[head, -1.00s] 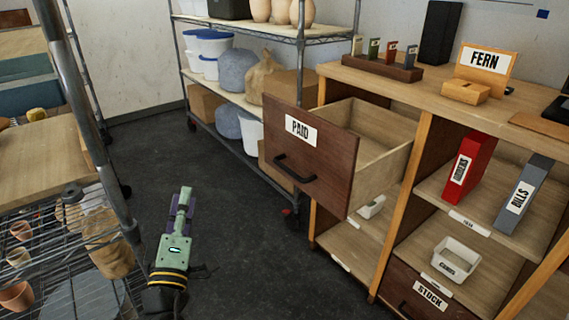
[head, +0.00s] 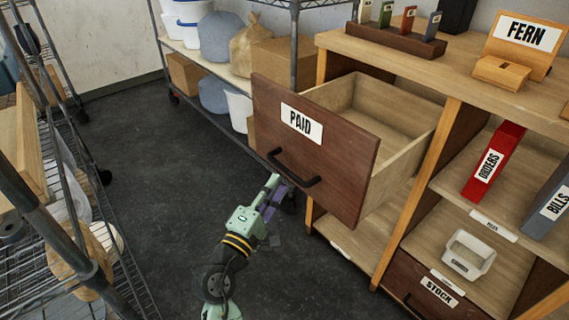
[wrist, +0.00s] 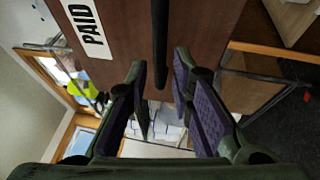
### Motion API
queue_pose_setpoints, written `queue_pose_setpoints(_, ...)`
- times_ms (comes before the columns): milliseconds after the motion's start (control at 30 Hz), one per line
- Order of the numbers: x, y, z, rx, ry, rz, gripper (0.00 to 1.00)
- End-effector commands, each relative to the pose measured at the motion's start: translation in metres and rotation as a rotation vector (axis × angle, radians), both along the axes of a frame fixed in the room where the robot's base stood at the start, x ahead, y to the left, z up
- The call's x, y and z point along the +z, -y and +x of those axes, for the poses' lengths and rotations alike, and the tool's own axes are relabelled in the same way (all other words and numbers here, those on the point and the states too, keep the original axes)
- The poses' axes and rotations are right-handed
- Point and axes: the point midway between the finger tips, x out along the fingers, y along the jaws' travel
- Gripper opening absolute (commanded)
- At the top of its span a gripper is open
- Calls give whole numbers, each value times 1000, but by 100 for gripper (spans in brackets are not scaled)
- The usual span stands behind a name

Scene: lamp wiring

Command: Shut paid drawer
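The paid drawer (head: 335,160) is pulled well out of the wooden desk unit, with a dark brown front, a white PAID label and a black bar handle (head: 293,167). Its inside looks empty. My gripper (head: 272,190) is just below and in front of the handle's left part in the head view. In the wrist view my gripper (wrist: 163,95) has its purple-padded fingers apart. The handle (wrist: 159,45) lies in line with the gap between them, and the drawer front (wrist: 205,35) fills the top behind it. I cannot tell if the fingers touch the handle.
A wire shelf rack (head: 290,20) with tubs and sacks stands behind the drawer. Another rack (head: 75,190) is close on the left. The stock drawer (head: 425,290) is below right. Dark floor (head: 160,140) is clear between racks and desk.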

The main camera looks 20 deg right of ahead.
Motion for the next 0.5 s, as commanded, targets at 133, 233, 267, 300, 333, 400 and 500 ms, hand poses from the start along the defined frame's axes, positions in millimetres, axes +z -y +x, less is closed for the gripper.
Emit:
queue_pose_setpoints(133,9,22,19,-2,0,-1,21)
queue_pose_setpoints(233,11,32,29,-1,0,-1,21)
queue_pose_setpoints(267,11,35,32,0,1,-1,21)
queue_pose_setpoints(300,11,37,35,0,1,-1,21)
queue_pose_setpoints(333,11,39,37,0,0,-1,21)
queue_pose_setpoints(400,12,43,39,0,0,0,21)
queue_pose_setpoints(500,11,45,41,1,1,1,21)
